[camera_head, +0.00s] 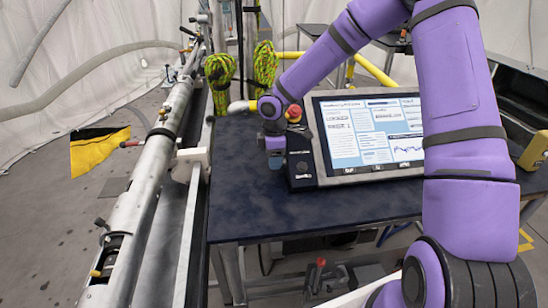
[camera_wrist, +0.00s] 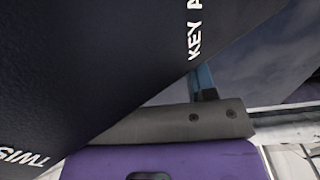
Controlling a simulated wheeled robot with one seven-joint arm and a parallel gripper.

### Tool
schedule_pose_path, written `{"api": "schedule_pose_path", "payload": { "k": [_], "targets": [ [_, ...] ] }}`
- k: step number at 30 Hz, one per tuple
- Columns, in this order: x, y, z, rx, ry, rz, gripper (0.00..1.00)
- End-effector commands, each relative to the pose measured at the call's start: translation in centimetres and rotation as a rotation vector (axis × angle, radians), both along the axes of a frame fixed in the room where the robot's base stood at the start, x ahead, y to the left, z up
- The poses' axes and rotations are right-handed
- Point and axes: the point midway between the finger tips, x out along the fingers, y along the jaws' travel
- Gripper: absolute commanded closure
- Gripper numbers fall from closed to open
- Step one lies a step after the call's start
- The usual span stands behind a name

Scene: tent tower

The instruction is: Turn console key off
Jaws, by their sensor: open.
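The console is a black control box (camera_head: 300,178) with a red button (camera_head: 294,111) on top, standing on the dark table beside a large screen. A small dark round part shows on its front face, but I cannot tell whether it is the key. My gripper (camera_head: 275,160) is open at the left side of the box, very close to it. In the wrist view the black console face (camera_wrist: 90,70) fills the upper left, with partial white lettering "KEY A" and "TWIS". One bluish finger (camera_wrist: 203,80) shows beside its edge. The key is not visible in the wrist view.
The screen (camera_head: 370,130) stands right of the box. The dark blue table top (camera_head: 270,205) is clear in front. A long metal rail (camera_head: 150,160) runs along the left. Green and yellow rope bundles (camera_head: 220,75) hang behind the table.

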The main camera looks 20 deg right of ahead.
Motion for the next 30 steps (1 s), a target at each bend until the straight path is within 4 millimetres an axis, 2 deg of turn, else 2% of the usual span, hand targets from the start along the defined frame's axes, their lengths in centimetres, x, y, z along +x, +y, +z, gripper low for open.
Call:
{"api": "schedule_pose_path", "payload": {
  "k": [2,9,14,24,30],
  "targets": [
    [0.0,-0.01,0.01,0.0,0.0,0.0,0.49],
    [0.01,-0.02,0.03,0.0,0.0,0.0,0.98],
    [0.09,-0.07,0.0,0.001,0.015,-0.001,0.98],
    [0.62,-0.22,-0.09,0.041,0.216,-0.003,0.98],
    [0.64,-0.23,-0.06,0.052,0.261,-0.002,0.98]
  ]
}}
